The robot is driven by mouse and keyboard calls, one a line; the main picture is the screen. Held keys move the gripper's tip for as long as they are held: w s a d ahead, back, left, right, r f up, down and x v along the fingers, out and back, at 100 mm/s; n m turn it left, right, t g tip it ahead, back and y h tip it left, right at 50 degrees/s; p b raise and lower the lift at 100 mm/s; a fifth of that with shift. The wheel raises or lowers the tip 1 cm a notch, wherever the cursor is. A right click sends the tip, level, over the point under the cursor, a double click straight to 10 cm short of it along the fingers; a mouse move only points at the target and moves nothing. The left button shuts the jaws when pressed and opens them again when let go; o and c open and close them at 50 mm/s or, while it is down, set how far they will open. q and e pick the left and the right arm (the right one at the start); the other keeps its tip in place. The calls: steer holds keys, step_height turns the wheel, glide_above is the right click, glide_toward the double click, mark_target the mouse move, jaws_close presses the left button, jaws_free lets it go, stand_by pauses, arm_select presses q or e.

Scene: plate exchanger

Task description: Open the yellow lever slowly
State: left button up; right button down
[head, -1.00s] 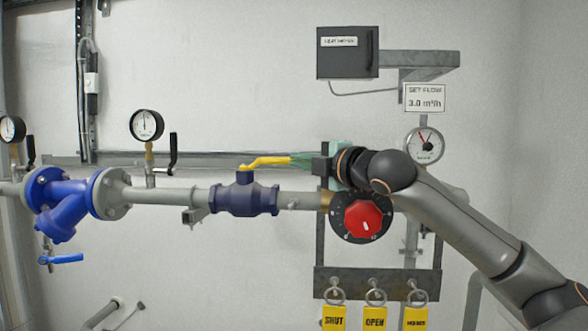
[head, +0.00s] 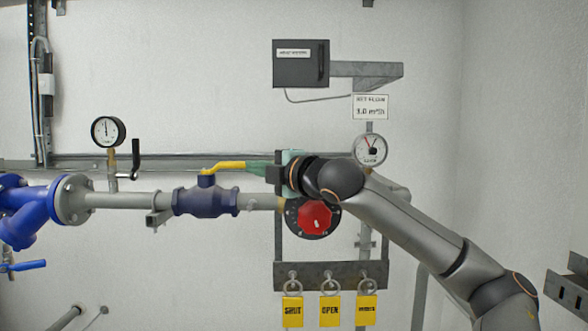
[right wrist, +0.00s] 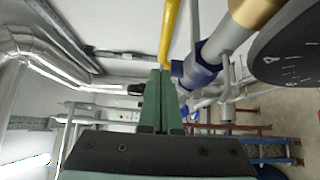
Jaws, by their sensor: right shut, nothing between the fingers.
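The yellow lever (head: 225,166) sits on top of the dark blue valve (head: 207,201) and points right, roughly along the pipe. My right gripper (head: 250,168) comes in from the right with its green fingers at the lever's free end. In the right wrist view the fingers (right wrist: 160,78) are together and empty, and the yellow lever (right wrist: 170,30) stretches away just beyond their tips. I cannot tell whether the tips touch it. My left gripper is not in view.
A red knob (head: 315,217) on a dark dial lies below my right wrist. A flow gauge (head: 370,150) is behind the arm. Yellow tags (head: 330,311) hang from a rack below. A pressure gauge (head: 107,131) stands left of the valve. The wall above the lever is clear.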

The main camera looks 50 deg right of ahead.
steer(key=s+a+b, duration=0.1)
steer(key=s+b, duration=0.5)
steer(key=s, duration=0.3)
steer(key=shift+s+b, duration=0.4)
steer(key=shift+a, duration=0.15)
